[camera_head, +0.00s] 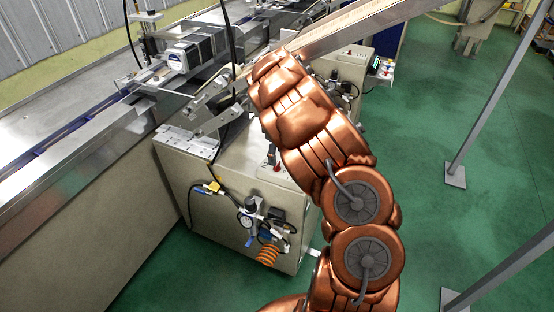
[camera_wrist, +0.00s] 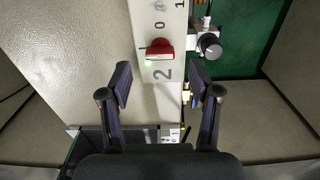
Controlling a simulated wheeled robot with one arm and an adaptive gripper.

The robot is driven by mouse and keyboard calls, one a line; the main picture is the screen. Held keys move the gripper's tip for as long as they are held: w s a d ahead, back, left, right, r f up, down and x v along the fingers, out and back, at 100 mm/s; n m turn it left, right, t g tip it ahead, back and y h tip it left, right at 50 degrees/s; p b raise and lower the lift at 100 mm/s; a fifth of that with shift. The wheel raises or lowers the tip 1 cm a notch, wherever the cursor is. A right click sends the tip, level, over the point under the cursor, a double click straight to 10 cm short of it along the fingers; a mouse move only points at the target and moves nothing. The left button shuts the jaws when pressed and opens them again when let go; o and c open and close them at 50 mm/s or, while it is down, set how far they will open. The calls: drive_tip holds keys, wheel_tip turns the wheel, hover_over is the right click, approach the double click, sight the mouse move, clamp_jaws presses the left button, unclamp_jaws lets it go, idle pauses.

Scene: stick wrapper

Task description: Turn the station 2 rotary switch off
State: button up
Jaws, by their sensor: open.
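A red rotary switch (camera_wrist: 160,48) sits on a narrow pale panel (camera_wrist: 165,98) in the wrist view. A large "2" is printed just below it and a "0" above it. A small mark shows at its left, and a pale greenish spot lies at its lower left. Its exact turn position is hard to read. My gripper (camera_wrist: 161,84) is open and empty, with its two dark fingers on either side of the panel, below the switch in the picture and apart from it. In the head view my copper arm hides the gripper.
A grey knob (camera_wrist: 209,44) stands right of the switch. The pale machine cabinet (camera_head: 180,180) carries hoses and an orange coil (camera_head: 267,255) on its front. A metal conveyor (camera_head: 60,165) runs at left. A slanted post (camera_head: 500,85) stands at right on open green floor.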

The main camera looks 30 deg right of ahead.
drive_tip(key=shift+f+p, duration=0.5)
drive_tip(key=shift+f, duration=1.45)
drive_tip(key=c, duration=1.1)
